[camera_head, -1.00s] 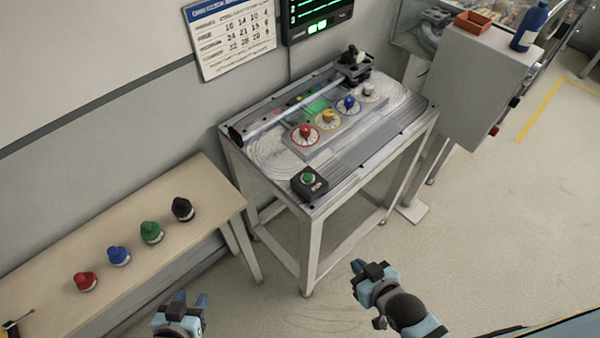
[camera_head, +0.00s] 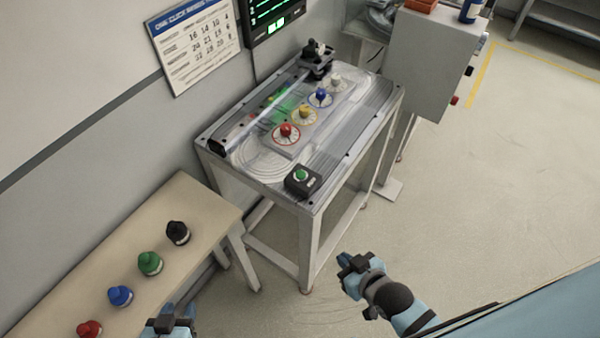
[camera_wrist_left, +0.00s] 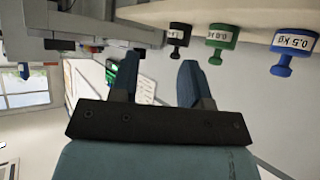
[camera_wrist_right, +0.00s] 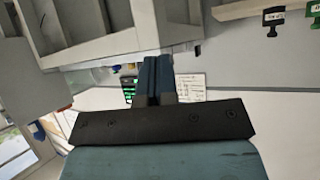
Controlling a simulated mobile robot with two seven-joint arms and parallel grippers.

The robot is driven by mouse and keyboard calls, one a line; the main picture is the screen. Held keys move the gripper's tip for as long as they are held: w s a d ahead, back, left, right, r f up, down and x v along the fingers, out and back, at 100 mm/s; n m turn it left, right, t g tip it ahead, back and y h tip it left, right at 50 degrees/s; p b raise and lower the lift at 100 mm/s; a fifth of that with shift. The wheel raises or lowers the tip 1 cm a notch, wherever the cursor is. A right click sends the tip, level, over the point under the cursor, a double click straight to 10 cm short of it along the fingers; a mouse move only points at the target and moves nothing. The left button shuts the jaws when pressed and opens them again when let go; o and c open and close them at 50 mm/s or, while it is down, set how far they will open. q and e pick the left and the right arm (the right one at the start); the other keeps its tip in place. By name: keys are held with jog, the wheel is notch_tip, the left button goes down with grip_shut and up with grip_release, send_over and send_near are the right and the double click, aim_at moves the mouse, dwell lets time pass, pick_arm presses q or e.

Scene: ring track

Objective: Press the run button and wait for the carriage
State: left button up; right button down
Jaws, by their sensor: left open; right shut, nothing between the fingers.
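The green run button (camera_head: 301,174) sits on a small black box at the near corner of the track table (camera_head: 345,165). A dark carriage-like block (camera_head: 317,58) stands at the table's far end, by a clear tube. Red, yellow, blue and white knobs on dials, such as the red knob (camera_head: 286,131), line the middle of the track. My right gripper (camera_head: 350,266) is shut and empty in front of the table, apart from the button; its closed fingers show in the right wrist view (camera_wrist_right: 155,80). My left gripper (camera_head: 172,320) is open and empty beside the bench; its spread fingers show in the left wrist view (camera_wrist_left: 160,80).
A wooden bench (camera_head: 190,200) at the left holds red, blue, green and black weights, such as the green weight (camera_head: 150,263). A grey cabinet (camera_head: 430,60) stands behind right. The right floor is clear.

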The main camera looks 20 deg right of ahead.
pick_arm(q)
jog(key=shift+o, duration=1.3)
jog(key=shift+d, duration=0.1)
jog(key=shift+o, duration=0.5)
jog(key=shift+r+p, duration=0.35)
pick_arm(e)
jog(key=w+a+r+n+g+y, duration=0.2)
jog(key=w+a+r+n+y, duration=0.65)
jog(key=w+a+r, duration=0.65)
pick_arm(q)
jog(key=shift+s+a+r+p, duration=0.1)
jog(key=shift+a+r+p, duration=0.2)
jog(key=shift+r+p, duration=0.4)
pick_arm(e)
jog(key=w+d+r+n+g+h, duration=0.2)
jog(key=w+d+n+g+h, duration=0.1)
jog(key=w+d+n, duration=0.4)
jog(key=w+d+h, duration=0.1)
jog(key=w+d, duration=0.1)
jog(key=d, duration=0.2)
jog(key=shift+w+d+r+h, duration=0.15)
jog(key=shift+d+h, duration=0.2)
pick_arm(q)
jog(key=shift+f, duration=0.15)
pick_arm(e)
jog(key=shift+n, duration=0.25)
